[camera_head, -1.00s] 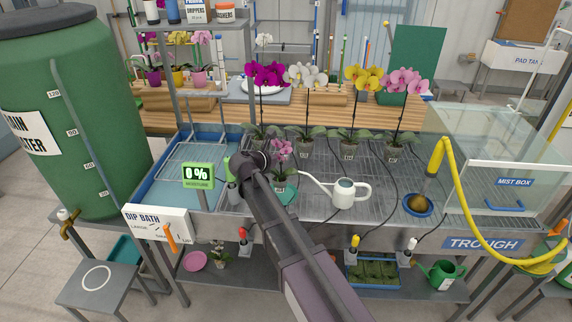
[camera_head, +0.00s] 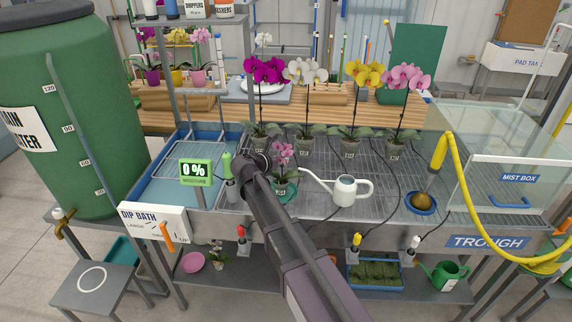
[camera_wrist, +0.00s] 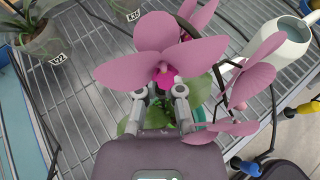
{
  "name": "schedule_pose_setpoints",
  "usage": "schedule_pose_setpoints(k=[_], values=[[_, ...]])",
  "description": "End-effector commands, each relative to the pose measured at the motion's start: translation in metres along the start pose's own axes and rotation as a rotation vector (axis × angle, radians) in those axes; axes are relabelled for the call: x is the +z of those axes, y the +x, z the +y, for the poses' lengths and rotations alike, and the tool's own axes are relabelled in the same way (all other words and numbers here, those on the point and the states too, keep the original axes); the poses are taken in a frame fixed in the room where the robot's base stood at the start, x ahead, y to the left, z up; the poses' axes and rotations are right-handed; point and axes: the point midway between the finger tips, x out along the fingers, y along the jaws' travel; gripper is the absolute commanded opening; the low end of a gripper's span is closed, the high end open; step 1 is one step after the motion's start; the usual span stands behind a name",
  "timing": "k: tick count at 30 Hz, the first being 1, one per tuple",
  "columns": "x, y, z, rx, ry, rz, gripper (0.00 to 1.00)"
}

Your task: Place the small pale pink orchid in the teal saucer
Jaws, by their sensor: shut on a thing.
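The small pale pink orchid (camera_head: 284,152) is upright on the trough, its pot at the teal saucer (camera_head: 292,196). I cannot tell whether the pot rests in the saucer or hangs just above it. My gripper is mostly hidden behind my arm in the head view. In the wrist view my gripper (camera_wrist: 159,92) is shut on the orchid, its fingers under the pink bloom (camera_wrist: 160,50). The petals and leaves hide the pot and the exact grip. A bit of teal rim (camera_wrist: 199,115) shows right of the fingers.
A white watering can (camera_head: 345,190) stands close on the right, its spout toward the orchid. A row of taller potted orchids (camera_head: 350,147) stands behind. The moisture meter (camera_head: 195,172) and a green-topped probe (camera_head: 228,165) are on the left. Grating right of the can is partly free.

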Motion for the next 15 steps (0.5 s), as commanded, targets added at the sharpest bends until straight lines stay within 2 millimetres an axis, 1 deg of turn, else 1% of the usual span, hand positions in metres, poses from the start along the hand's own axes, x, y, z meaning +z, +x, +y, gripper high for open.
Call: schedule_pose_setpoints(k=[10, 15], values=[[-0.0007, 0.0000, 0.0002, 0.000, 0.000, 0.000, 0.00], [-0.0046, 0.0015, 0.0003, 0.000, 0.000, 0.000, 0.00]])
